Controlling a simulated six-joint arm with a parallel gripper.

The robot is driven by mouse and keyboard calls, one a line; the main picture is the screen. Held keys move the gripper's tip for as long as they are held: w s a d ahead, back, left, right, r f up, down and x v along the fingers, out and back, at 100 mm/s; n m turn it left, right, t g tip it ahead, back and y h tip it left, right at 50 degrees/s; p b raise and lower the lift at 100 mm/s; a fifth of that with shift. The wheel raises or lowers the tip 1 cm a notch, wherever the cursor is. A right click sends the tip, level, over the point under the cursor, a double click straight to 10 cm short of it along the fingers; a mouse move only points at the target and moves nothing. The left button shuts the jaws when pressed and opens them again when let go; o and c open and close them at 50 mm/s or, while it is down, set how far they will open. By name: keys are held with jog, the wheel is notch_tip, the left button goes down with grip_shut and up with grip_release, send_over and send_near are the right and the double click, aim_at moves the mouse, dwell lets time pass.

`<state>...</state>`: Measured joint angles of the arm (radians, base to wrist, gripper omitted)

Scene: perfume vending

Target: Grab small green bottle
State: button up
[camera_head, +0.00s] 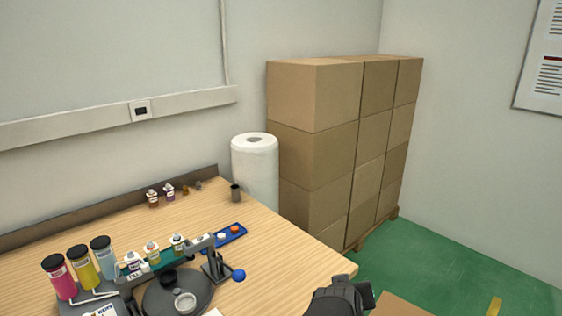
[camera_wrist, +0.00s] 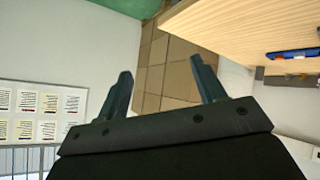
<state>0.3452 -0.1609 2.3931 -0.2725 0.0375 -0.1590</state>
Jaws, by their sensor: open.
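Several small bottles stand in a row on a teal rack on the wooden table in the head view. The rightmost small bottle (camera_head: 178,244) has a greenish label, and another (camera_head: 151,252) looks yellow-green; they are too small to tell which is the green one. My gripper (camera_wrist: 165,84) is open in the wrist view, with nothing between its fingers. A dark part of my arm shows at the bottom of the head view, right of the table and well away from the bottles. No small bottle can be made out in the wrist view.
Pink, yellow and light-blue bottles (camera_head: 82,265) stand at the left. A dark round plate (camera_head: 160,306) and a stand with a blue knob (camera_head: 238,275) are near the rack. A blue tray (camera_head: 240,229) holds caps. A paper roll (camera_head: 255,170) and stacked boxes (camera_head: 318,150) stand behind.

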jog(key=w+a+r+n+g+y, duration=0.1)
jog(key=w+a+r+n, duration=0.2)
jog(key=w, duration=0.9)
jog(key=w+a+r+n+g+y, duration=0.2)
jog(key=w+a+r+n+g, duration=0.1)
jog(key=w+a, duration=0.9)
jog(key=n+g, duration=0.5)
jog(key=n, duration=0.3)
send_over(175, 234)
jog(key=s+d, duration=0.1)
jog(key=shift+y, duration=0.3)
notch_tip(175, 234, down, 11)
jog(key=shift+f, duration=0.1)
jog(key=shift+w+a+f, duration=0.15)
jog(key=shift+f, duration=0.75)
jog(key=shift+w+a+f, duration=0.1)
jog(key=shift+f, duration=0.75)
jog(key=shift+w+a+f, duration=0.15)
jog(key=shift+f, duration=0.75)
jog(key=c, duration=1.1)
